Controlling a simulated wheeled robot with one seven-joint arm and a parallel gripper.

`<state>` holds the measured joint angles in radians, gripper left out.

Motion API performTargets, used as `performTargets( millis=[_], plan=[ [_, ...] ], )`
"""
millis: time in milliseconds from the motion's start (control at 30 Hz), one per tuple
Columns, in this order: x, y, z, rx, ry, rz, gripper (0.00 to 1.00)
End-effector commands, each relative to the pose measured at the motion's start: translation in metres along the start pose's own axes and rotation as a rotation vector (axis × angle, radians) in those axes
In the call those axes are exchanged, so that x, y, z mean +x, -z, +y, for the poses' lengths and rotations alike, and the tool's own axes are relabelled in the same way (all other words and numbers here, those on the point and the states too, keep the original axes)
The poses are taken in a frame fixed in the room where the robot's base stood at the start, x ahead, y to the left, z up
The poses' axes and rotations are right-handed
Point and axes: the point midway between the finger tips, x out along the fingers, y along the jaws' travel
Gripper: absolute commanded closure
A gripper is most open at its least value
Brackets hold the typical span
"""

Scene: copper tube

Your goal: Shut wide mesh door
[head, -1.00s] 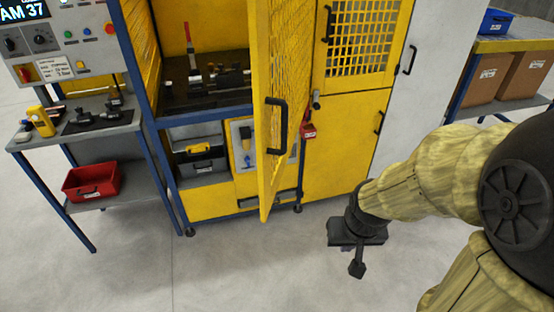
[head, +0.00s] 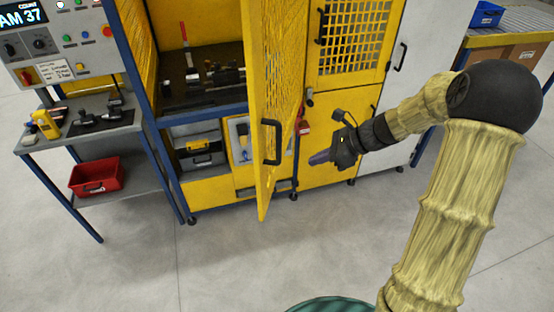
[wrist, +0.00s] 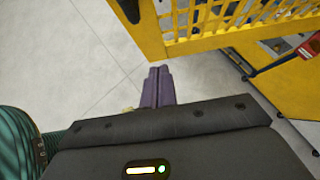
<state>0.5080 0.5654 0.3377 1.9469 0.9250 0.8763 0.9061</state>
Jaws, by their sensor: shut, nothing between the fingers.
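The wide yellow mesh door (head: 264,185) stands swung open in the head view, jutting out from the yellow machine cabinet toward me. Its black handle (head: 271,142) is on the outer face near the free edge. In the wrist view the door's lower frame and mesh (wrist: 205,38) cross the upper right, with part of a dark handle at the top left. My gripper (head: 320,158) is to the right of the door, pointing left toward it, shut and empty. Its purple fingers (wrist: 157,88) are together in the wrist view and appear apart from the door.
A narrower closed mesh door (head: 352,38) is right of the opening. A red padlock (head: 303,126) hangs by the cabinet. A side table with a red bin (head: 97,178) stands at left. A shelf with a blue bin (head: 486,14) is at right. The front floor is clear.

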Motion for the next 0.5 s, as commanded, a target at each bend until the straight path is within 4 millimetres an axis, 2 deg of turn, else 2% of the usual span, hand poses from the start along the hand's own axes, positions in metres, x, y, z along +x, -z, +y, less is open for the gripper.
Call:
performTargets(
  millis=[333,500],
  plan=[
    [0.003,0.0,0.0,0.001,-0.001,-0.001,1.0],
    [0.015,-0.001,0.001,0.001,-0.004,0.0,1.0]
  ],
)
